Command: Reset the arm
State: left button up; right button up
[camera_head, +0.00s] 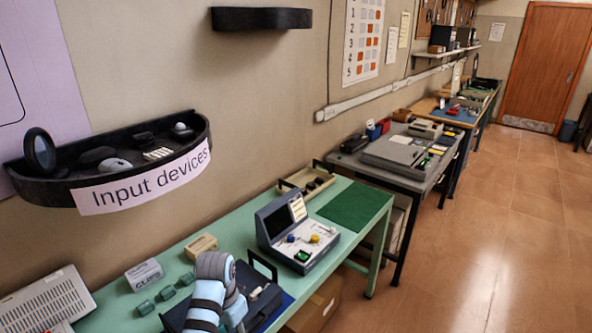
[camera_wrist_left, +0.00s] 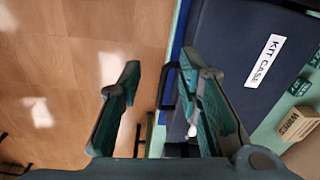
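My left gripper (camera_wrist_left: 160,64) is open in the left wrist view, with its two dark green fingers apart and nothing between them. Its right finger overlaps the edge of a dark navy kit case (camera_wrist_left: 232,45) with a white "KIT CASE" label; the left finger is over the tiled floor. In the head view a light blue and black arm link of mine (camera_head: 212,290) rises from the bottom edge in front of the case (camera_head: 262,303). The gripper's fingers cannot be made out there. My right gripper is in neither view.
A green bench (camera_head: 345,245) carries a grey console (camera_head: 296,233), a clips box (camera_head: 144,274), a wires box (camera_head: 202,246) and small green blocks (camera_head: 167,293). A black wall shelf (camera_head: 50,190) juts out above it. Open floor (camera_head: 480,250) lies to the right.

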pick_arm(q)
jog(key=s+a+f+n+t, duration=0.1)
jog(key=s+a+f+n, duration=0.1)
jog(key=s+a+f, duration=0.35)
jog(key=s+a+f+n+t, duration=0.1)
jog(key=s+a+f+n, duration=0.1)
jog(key=s, duration=0.7)
jog(key=s+a+r+n+t+y, duration=0.1)
jog(key=s+r, duration=0.1)
jog(key=s, duration=0.5)
jog(key=s+a+r, duration=0.2)
jog(key=s, duration=0.5)
notch_tip(320, 180, down, 21)
jog(key=a+g+b, duration=0.1)
jog(key=b, duration=0.2)
jog(key=s+f+n+g+b, duration=0.1)
jog(key=s+f+b, duration=0.1)
jog(key=s+f, duration=1.3)
jog(key=shift+s+a+f, duration=0.15)
jog(key=shift+a+f, duration=0.25)
jog(key=shift+f, duration=0.4)
pick_arm(e)
jog(key=f, duration=0.5)
jog(key=shift+s+f, duration=0.2)
jog(key=shift+s, duration=0.05)
